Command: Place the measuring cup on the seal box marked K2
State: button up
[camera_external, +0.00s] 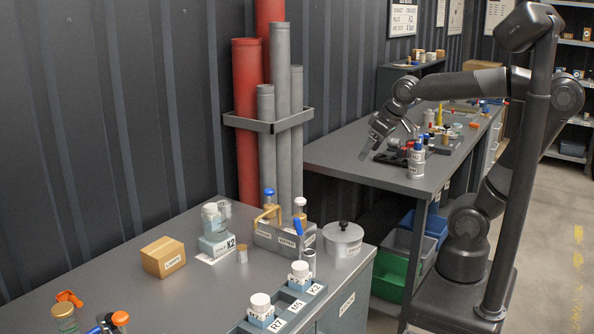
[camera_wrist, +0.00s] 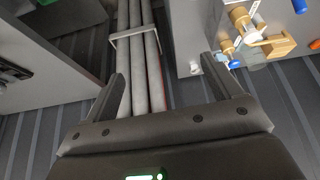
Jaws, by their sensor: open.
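The seal box marked K2 (camera_external: 216,244) is a small grey-blue box on the near table, with a pale label. A bluish container with a white top (camera_external: 211,217) appears to stand on it. A clear cup (camera_external: 224,208), possibly the measuring cup, shows just behind that container; I cannot tell whether it touches the box. My gripper (camera_external: 369,152) is open and empty, above the left end of the far table and well away from the K2 box. In the wrist view its two fingers (camera_wrist: 163,75) are spread with nothing between them.
The near table (camera_external: 150,225) also holds a cardboard box (camera_external: 163,257), a grey caddy (camera_external: 283,238), a lidded pot (camera_external: 342,239) and a jar rack (camera_external: 285,309). Grey pipes (camera_external: 282,120) in a wall bracket stand between the tables. Bottles crowd the far table (camera_external: 340,155).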

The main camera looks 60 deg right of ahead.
jog(key=s+d+f, duration=0.2)
jog(key=s+f, duration=0.2)
jog(key=s, duration=0.3)
jog(key=shift+s+d+m, duration=0.2)
jog(key=shift+d+m, duration=0.1)
jog(key=shift+d, duration=0.1)
